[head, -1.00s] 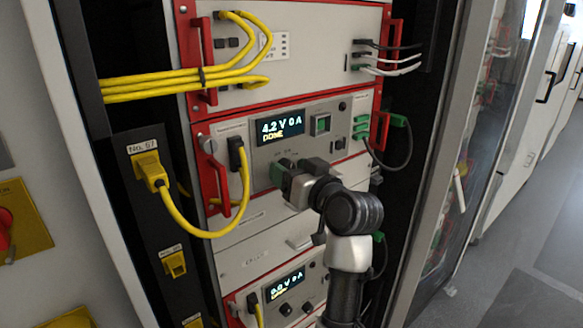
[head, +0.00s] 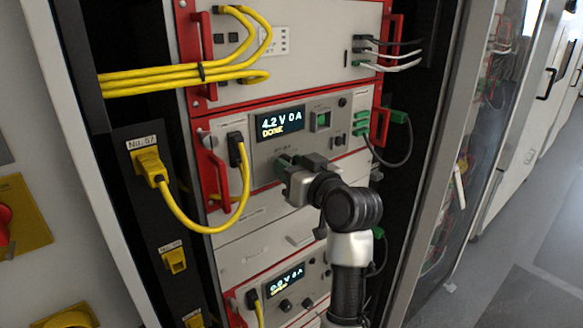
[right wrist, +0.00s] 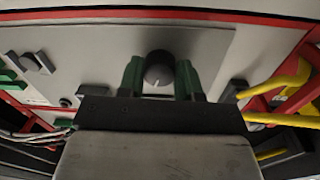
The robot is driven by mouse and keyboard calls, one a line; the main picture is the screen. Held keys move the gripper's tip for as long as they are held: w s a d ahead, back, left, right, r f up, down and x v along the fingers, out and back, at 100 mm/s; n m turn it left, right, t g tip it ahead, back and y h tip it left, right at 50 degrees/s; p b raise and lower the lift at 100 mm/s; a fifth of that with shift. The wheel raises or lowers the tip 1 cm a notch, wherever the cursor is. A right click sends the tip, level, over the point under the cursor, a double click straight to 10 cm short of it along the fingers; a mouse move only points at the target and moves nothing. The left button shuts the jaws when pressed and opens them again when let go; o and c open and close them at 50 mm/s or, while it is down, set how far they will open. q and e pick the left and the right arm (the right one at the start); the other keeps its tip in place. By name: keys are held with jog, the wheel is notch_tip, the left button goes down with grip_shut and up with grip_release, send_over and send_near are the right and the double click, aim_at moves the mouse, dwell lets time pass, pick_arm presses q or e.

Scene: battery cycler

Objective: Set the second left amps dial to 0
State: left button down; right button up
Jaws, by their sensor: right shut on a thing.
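The upper cycler unit (head: 222,122) has a display (head: 281,122) that reads 4.2 V 0 A and DONE. My right gripper (head: 287,166) is at its panel, below the display. In the right wrist view its green fingers (right wrist: 159,80) are closed on the sides of a dark round dial (right wrist: 158,66) with a pale pointer mark. The gripper hides the dial and its labels in the head view. Which dial of the row it is, I cannot tell. My left gripper is not in view.
A yellow cable (head: 243,190) loops left of the panel from a black plug. Red handles (head: 213,168) stand out on both sides. A green power button (head: 321,121) is right of the display. A lower unit (head: 318,283) has its own display and dials (head: 285,306).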

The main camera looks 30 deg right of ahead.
jog(key=shift+n+t+y+p, duration=0.3)
jog(key=shift+n, duration=7.4)
jog(key=shift+f, duration=0.1)
jog(key=o, duration=0.9)
